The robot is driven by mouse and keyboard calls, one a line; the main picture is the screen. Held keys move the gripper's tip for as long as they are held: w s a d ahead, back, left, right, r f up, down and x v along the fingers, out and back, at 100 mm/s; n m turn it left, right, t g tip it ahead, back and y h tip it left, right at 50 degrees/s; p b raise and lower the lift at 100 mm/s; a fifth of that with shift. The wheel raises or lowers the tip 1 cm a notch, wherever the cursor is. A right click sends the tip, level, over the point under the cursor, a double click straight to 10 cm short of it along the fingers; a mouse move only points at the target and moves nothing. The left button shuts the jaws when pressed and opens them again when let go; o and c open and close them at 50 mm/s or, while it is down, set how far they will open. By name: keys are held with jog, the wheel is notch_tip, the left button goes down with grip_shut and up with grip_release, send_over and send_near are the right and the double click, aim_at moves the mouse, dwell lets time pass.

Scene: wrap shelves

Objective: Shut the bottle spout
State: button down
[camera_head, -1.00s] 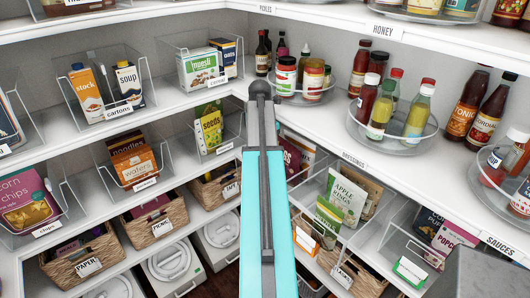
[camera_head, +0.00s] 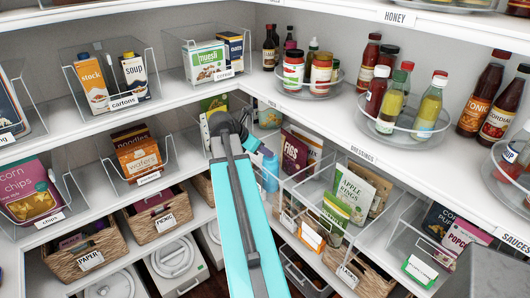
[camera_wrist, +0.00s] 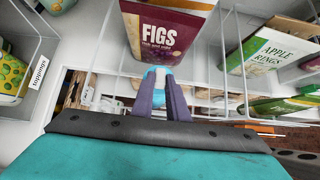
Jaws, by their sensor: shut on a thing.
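My gripper (camera_wrist: 165,92) points forward in the wrist view, its two dark fingers close together on a small light-blue and white piece (camera_wrist: 158,74). I take this for part of the bottle, but little of it shows. In the head view a blue object (camera_head: 269,174), likely the bottle, shows just right of my arm, at the lower shelf corner in front of the packets. My fingers are hard to make out there, beside the blue parts. The spout cannot be made out, so I cannot tell whether it is open or shut.
A purple figs packet (camera_wrist: 164,32) stands just beyond my fingers. The upper shelf (camera_head: 300,112) holds bottles and jars on round trays.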

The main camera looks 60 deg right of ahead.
jog(key=shift+a+f+h, duration=0.1)
jog(key=shift+h, duration=0.3)
jog(key=c, duration=1.7)
grip_release()
jog(key=shift+w+b+v, duration=0.2)
jog(key=shift+b+v, duration=1.25)
jog(key=shift+v, duration=5.4)
